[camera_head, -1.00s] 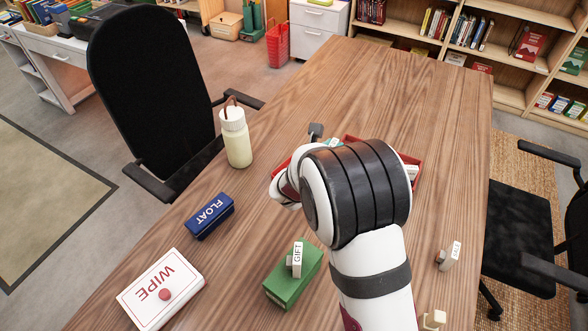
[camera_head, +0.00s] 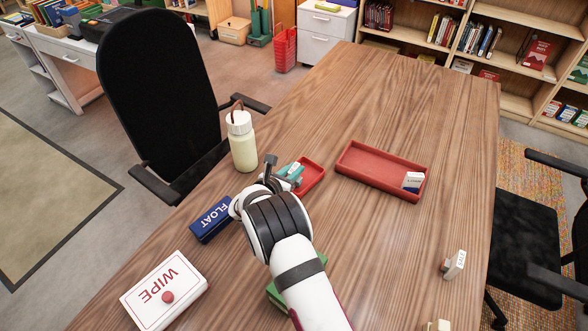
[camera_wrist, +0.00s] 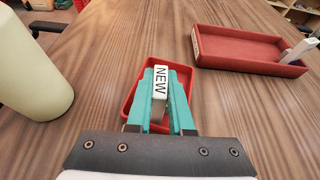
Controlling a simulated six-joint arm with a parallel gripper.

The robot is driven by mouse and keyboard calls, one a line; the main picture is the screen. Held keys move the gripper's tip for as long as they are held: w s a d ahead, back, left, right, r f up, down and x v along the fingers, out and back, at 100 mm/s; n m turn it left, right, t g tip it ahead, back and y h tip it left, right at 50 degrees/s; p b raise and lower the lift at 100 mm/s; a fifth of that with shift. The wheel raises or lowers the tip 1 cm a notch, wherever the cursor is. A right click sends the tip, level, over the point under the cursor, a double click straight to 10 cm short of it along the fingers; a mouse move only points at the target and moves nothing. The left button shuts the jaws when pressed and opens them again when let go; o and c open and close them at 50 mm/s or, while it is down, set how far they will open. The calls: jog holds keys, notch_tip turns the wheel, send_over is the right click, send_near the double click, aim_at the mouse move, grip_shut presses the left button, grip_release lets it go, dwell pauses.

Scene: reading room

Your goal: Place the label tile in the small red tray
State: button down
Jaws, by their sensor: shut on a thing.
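My gripper (camera_wrist: 161,90) is shut on a white label tile (camera_wrist: 160,79) marked NEW, held upright between its teal fingers. In the wrist view the tile is over the small red tray (camera_wrist: 184,72); whether it touches the tray floor I cannot tell. In the head view my gripper (camera_head: 290,172) is at the left part of the small red tray (camera_head: 315,180), and my wrist hides part of the tray. The held tile is hard to make out there.
A longer red tray (camera_head: 375,163) holding a white-and-blue tile (camera_head: 412,181) lies to the right. A bottle (camera_head: 241,145) stands behind left. A blue FLOAT block (camera_head: 207,222), a WIPE box (camera_head: 187,284) and a partly hidden green block (camera_head: 275,294) are nearer.

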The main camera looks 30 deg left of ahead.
jog(key=c, duration=0.8)
grip_release()
jog(key=shift+f, duration=0.1)
